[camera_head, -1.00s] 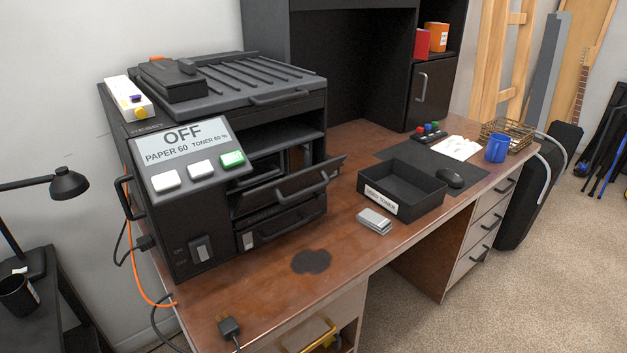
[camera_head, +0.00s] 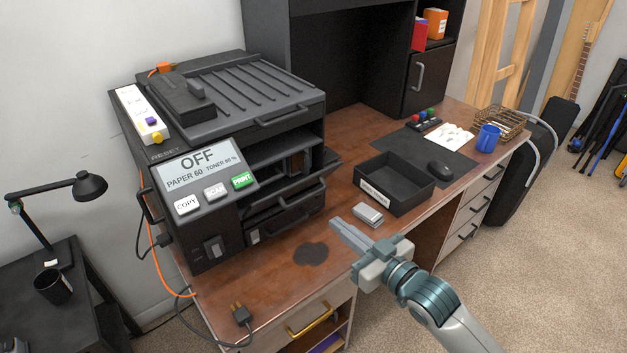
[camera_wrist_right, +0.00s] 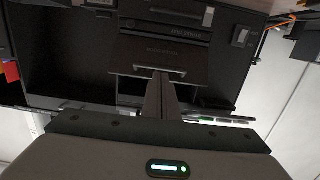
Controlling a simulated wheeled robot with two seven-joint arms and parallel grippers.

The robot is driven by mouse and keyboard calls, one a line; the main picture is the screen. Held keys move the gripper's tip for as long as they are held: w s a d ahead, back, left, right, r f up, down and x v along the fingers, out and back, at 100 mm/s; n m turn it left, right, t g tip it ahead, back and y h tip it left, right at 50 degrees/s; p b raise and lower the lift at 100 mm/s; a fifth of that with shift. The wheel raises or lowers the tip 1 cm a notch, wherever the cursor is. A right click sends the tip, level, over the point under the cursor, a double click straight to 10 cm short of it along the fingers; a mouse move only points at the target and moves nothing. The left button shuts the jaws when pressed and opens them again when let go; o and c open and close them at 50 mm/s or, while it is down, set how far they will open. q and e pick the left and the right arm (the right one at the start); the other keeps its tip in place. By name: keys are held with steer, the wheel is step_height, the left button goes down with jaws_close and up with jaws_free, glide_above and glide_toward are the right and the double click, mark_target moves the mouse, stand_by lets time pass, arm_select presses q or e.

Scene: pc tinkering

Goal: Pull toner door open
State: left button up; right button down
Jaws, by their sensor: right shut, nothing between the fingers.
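The black printer (camera_head: 215,235) stands on the desk, its screen reading OFF. On its front, a dark panel with a bar handle (camera_head: 303,192) leans outward at the top; I take it for the toner door, but its label is unreadable. A lower drawer front (camera_head: 285,222) sits beneath it. My right gripper (camera_head: 337,226) is shut and empty, in front of the printer and apart from the panel in the head view. In the right wrist view the shut fingers (camera_wrist_right: 161,76) overlap a panel with a light handle (camera_wrist_right: 147,70); contact cannot be told. My left gripper is out of view.
A grey stack (camera_head: 368,214) lies close beyond the right fingertips, beside a black open tray (camera_head: 408,202). A dark stain (camera_head: 311,254) and a loose plug (camera_head: 241,316) are on the desk (camera_head: 275,280). A gold drawer handle (camera_head: 308,319) sits below the front edge.

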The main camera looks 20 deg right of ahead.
mark_target(301, 185)
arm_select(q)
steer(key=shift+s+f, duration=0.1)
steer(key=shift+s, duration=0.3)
arm_select(e)
steer(key=r, duration=0.2)
steer(key=shift+w+r+t, duration=0.3)
